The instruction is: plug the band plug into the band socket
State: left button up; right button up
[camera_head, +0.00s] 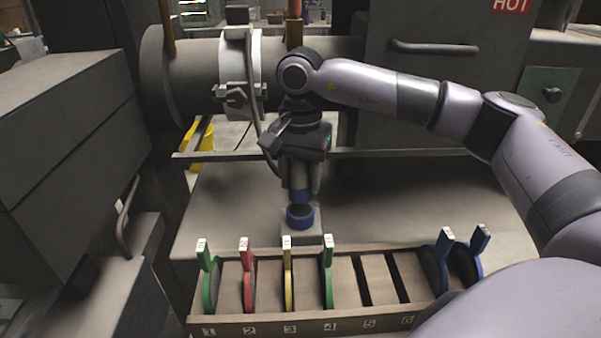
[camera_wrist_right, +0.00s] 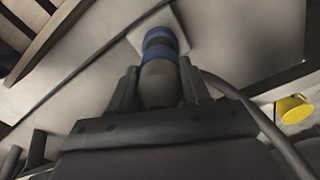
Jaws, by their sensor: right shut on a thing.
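My right gripper (camera_head: 301,186) points down near the middle of the bench and is shut on the band plug. The plug has a grey body (camera_wrist_right: 160,84) and a blue band, and a cable runs from it past the gripper. Below it the band socket (camera_head: 300,217), a short cylinder with a blue ring, stands on a light square base. In the right wrist view the socket (camera_wrist_right: 158,34) lines up closely with the plug's tip. I cannot tell whether the plug is touching or partly inside it. My left gripper is not in view.
A numbered rack (camera_head: 265,322) with several coloured discs stands in front of the socket. A large pipe (camera_head: 200,62) with a pale clamped collar lies behind. A grey cabinet (camera_head: 65,130) stands left. The bench (camera_head: 410,215) right of the socket is clear.

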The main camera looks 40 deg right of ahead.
aim_at(300, 160)
jog(key=shift+f+b, duration=0.55)
jog(key=shift+f, duration=0.55)
jog(key=shift+f+b, duration=0.3)
jog(key=shift+f, duration=0.35)
dwell(1.4)
jog(key=o, duration=1.1)
jog(key=shift+c, duration=0.2)
notch_tip(300, 160, up, 7)
jog(key=shift+r, duration=0.1)
